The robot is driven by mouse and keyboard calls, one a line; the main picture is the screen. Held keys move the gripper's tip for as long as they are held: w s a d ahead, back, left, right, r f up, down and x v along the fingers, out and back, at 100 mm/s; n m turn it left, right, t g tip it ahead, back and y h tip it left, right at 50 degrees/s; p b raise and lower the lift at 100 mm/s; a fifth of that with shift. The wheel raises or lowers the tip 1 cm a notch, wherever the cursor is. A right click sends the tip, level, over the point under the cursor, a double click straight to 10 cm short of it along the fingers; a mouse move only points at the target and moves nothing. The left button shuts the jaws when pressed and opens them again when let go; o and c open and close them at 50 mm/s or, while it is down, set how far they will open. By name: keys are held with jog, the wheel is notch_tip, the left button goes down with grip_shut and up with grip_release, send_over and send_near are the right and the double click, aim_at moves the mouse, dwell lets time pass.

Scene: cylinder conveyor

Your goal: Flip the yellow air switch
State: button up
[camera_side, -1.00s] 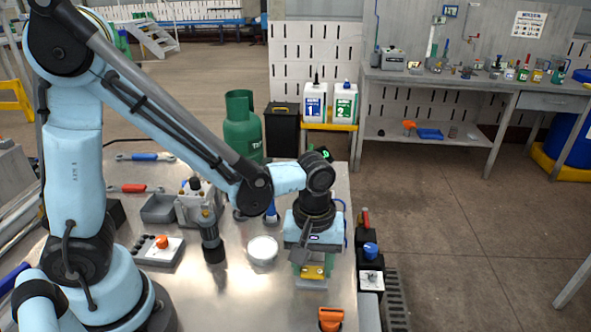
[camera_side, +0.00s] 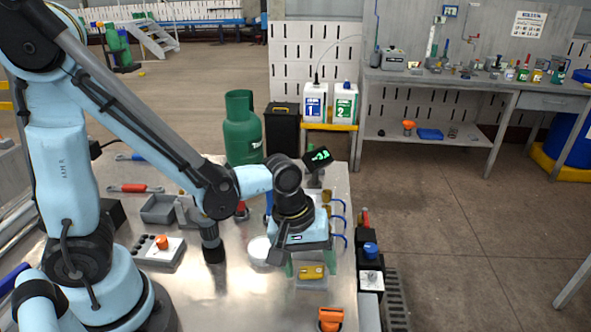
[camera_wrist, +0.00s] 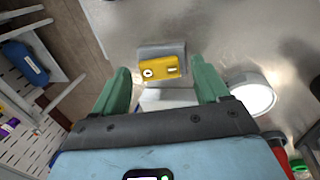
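The yellow air switch (camera_side: 311,272) sits on a small grey block near the table's right edge. It also shows in the wrist view (camera_wrist: 160,67), ahead of my gripper and framed between the fingers. My gripper (camera_side: 310,264) is tilted, just behind the switch in the side view.
A round white dish (camera_wrist: 254,94) lies close beside the right finger in the wrist view. An orange part (camera_side: 330,319) stands at the front edge. Black boxes with a blue knob (camera_side: 370,249) line the right edge. A button box (camera_side: 158,253) stands left.

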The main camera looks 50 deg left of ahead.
jog(key=shift+r, duration=0.1)
jog(key=v, duration=1.2)
dwell(0.5)
jog(key=a+m+t+y, duration=0.1)
jog(key=a+m+t, duration=0.4)
jog(key=a+m, duration=0.3)
jog(key=shift+m+y, duration=0.4)
jog(key=shift+m, duration=0.1)
